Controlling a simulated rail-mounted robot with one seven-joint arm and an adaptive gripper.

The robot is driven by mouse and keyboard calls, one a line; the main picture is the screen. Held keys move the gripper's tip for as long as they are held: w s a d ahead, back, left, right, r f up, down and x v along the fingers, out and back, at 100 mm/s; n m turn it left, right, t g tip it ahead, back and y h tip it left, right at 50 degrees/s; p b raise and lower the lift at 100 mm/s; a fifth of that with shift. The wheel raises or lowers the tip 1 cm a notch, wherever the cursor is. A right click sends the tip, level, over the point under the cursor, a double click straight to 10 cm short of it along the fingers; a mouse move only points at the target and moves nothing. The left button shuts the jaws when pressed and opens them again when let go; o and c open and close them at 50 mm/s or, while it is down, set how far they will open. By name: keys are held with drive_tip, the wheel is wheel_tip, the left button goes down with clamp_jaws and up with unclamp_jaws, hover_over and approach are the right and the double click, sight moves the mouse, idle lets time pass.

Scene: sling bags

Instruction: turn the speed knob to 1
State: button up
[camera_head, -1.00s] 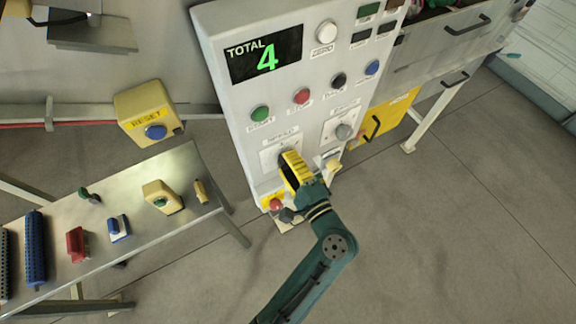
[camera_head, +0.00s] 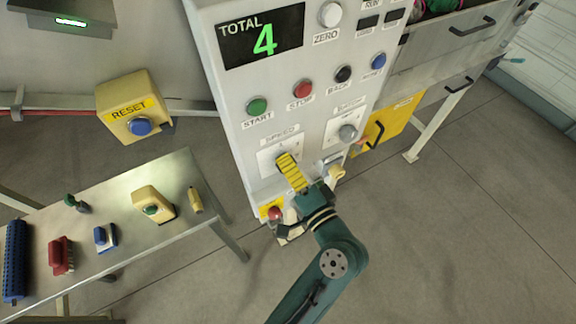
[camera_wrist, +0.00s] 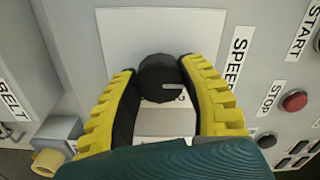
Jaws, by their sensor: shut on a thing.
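The speed knob (camera_wrist: 158,80) is a black round dial with a pale pointer line, on a white plate labelled SPEED. In the wrist view its pointer line runs toward the right of the picture. My gripper (camera_wrist: 163,84) has its two yellow ridged fingers closed on the knob from both sides. In the head view my gripper (camera_head: 286,160) reaches the SPEED plate (camera_head: 268,158) on the lower panel and hides the knob. Most numbers on the plate are hidden or too small to read.
The grey panel (camera_head: 222,85) has START (camera_head: 257,106), STOP (camera_head: 303,89) and other buttons, a second knob (camera_head: 348,132) to the right, and a display (camera_head: 262,38) reading 4. A red button (camera_head: 274,212) sits below. A table (camera_head: 165,178) with several small items stands left.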

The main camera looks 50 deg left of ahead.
drive_tip(key=o, duration=1.2)
drive_tip(key=v, duration=1.2)
drive_tip(key=shift+s, duration=0.1)
